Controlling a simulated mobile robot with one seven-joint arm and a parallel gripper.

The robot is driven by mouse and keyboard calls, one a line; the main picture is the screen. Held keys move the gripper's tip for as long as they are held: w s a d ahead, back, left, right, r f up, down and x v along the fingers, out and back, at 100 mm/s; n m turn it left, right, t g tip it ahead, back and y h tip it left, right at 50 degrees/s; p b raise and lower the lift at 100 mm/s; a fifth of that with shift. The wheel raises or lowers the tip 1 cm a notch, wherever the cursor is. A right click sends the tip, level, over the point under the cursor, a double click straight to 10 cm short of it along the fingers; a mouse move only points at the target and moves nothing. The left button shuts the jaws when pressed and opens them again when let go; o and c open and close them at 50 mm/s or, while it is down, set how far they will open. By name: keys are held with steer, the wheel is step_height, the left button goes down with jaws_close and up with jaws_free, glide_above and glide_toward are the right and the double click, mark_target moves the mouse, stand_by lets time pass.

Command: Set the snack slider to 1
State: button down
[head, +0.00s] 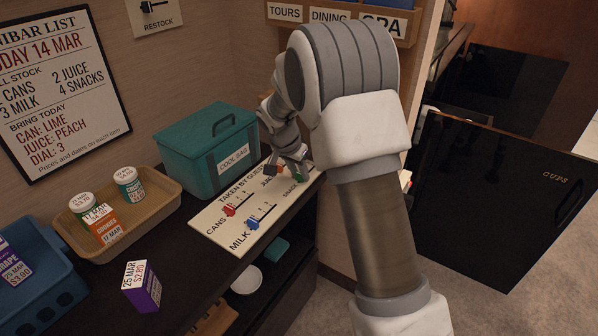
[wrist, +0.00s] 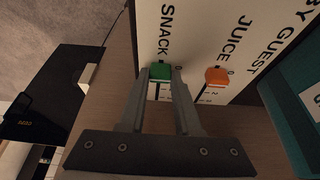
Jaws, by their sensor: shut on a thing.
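The slider board (head: 265,238) lies on the dark counter, marked "TAKEN BY GUEST", with rows for cans, milk, juice and snack. In the wrist view the green snack slider knob (wrist: 159,73) sits between the tips of my gripper (wrist: 160,79), which is shut on it. In the head view my gripper (head: 295,168) reaches down to the board's far right corner and mostly covers the snack row.
The orange juice knob (wrist: 216,76) stands close beside my gripper. The red cans knob (head: 229,210) and blue milk knob (head: 253,223) are nearer. A teal cool bag (head: 190,150) stands behind the board. A purple snack box (head: 142,287) stands on the counter.

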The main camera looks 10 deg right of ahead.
stand_by(0.9)
steer(key=shift+w+d, duration=0.9)
steer(key=shift+w, duration=0.05)
steer(key=c, duration=0.6)
jaws_free()
steer(key=p+v, duration=0.4)
steer(key=v, duration=1.3)
steer(key=shift+r, duration=0.2)
steer(key=shift+s, duration=0.15)
